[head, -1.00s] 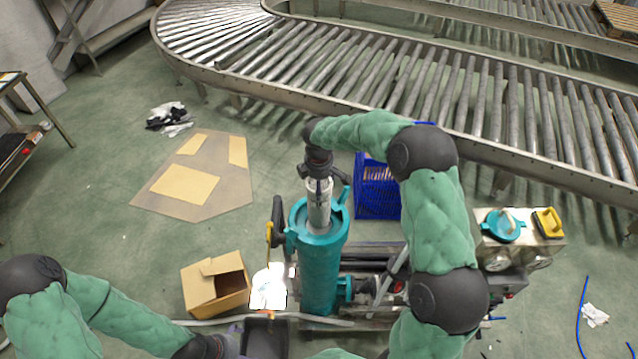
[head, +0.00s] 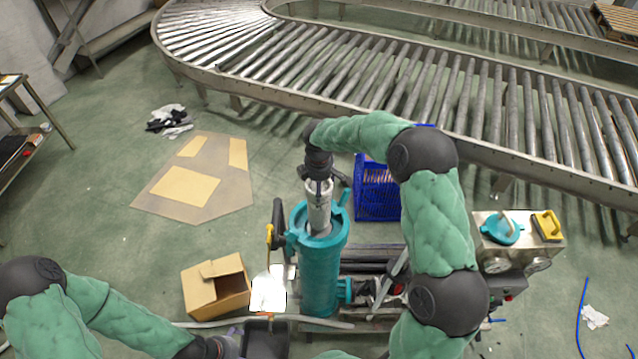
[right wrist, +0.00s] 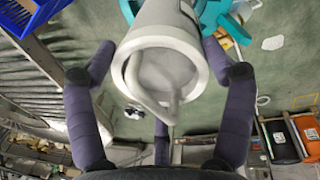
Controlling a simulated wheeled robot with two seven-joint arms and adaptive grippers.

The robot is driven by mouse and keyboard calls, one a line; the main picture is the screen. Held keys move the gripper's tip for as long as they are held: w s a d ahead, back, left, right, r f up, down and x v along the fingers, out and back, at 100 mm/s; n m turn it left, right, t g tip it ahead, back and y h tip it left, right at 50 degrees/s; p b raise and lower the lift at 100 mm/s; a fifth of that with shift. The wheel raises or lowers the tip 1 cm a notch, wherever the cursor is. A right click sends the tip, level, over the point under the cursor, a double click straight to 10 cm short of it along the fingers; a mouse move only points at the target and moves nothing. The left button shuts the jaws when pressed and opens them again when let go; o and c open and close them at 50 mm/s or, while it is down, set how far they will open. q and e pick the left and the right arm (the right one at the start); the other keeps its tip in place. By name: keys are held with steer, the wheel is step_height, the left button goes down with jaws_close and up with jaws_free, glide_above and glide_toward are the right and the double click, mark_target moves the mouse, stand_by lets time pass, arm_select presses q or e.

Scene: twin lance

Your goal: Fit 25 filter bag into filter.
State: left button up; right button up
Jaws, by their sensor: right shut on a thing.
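The filter is a teal upright cylinder (head: 320,275) with an open top, in the middle of the head view. The filter bag (head: 319,205) is a pale tube with a ring at its upper end. It stands roughly upright at the filter's mouth, and its lower end is at or inside the opening. My right gripper (head: 321,181) is above the filter, shut on the bag's top. In the right wrist view the bag's white rim (right wrist: 165,75) and inner handle show between my fingers. My left gripper (head: 232,348) is low in the head view; its fingers are unclear.
A teal lid (head: 502,226) rests on a metal box at the right. A blue crate (head: 377,190) stands behind the filter. A cardboard box (head: 216,287) and a white sheet (head: 268,290) are left of the filter. A roller conveyor (head: 420,80) crosses the back.

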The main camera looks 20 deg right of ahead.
steer(key=shift+s+a+p, duration=0.1)
steer(key=shift+s+p, duration=0.1)
steer(key=shift+p, duration=0.45)
steer(key=shift+w, duration=0.25)
stand_by(1.1)
